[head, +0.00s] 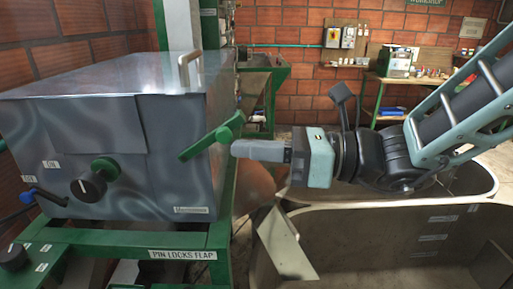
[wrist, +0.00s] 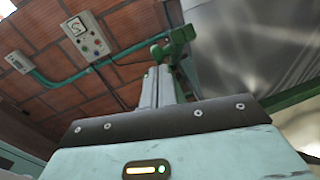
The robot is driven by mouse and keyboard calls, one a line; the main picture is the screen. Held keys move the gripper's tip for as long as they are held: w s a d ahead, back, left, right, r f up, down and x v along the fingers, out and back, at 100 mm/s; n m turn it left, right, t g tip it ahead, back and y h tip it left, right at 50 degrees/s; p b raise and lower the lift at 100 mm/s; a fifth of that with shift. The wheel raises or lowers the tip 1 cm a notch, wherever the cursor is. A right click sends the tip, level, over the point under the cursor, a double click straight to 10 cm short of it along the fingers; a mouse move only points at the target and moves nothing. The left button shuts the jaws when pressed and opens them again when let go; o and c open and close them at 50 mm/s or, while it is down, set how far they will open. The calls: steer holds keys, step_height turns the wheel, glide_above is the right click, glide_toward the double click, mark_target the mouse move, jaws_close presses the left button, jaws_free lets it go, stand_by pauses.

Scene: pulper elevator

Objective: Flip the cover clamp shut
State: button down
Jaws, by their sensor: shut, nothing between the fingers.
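The cover clamp looks to be the green lever (head: 212,138) at the right front edge of the grey metal housing (head: 95,125). It slants up to the right and ends in a thicker green grip. My gripper (head: 236,149) points left, with its grey fingertips just below and right of that grip. The fingers (wrist: 160,88) are shut with nothing between them. In the wrist view the green lever (wrist: 178,45) shows just beyond the fingertips. I cannot tell whether they touch it. The fingers hide part of the lever there.
The housing's lid (head: 120,70) lies closed, with a pale handle (head: 188,68). The green frame bears a "PIN LOCKS FLAP" label (head: 183,254). A large open bin (head: 390,235) stands below my arm.

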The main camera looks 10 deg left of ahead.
mark_target(225, 130)
steer(key=shift+a+r+h+p, duration=0.1)
steer(key=shift+r+h+p, duration=0.3)
steer(key=shift+p, duration=0.35)
steer(key=shift+r, duration=0.15)
steer(key=r+p, duration=0.1)
steer(key=p, duration=0.1)
steer(key=r+h+p, duration=0.1)
steer(key=shift+s+a+r+h+p, duration=0.1)
steer(key=shift+a+h+p, duration=0.2)
steer(key=shift+a+p, duration=0.1)
steer(key=shift+s+a+r+n+t+h+p, duration=0.15)
steer(key=shift+a+r+n+t+h+p, duration=0.25)
steer(key=shift+r+h+p, duration=0.45)
steer(key=s+a+r, duration=0.1)
steer(key=a+r, duration=0.1)
steer(key=a, duration=0.3)
steer(key=shift+s+a+r+b, duration=0.15)
steer(key=shift+a+r+b, duration=0.2)
steer(key=shift+r+b, duration=0.1)
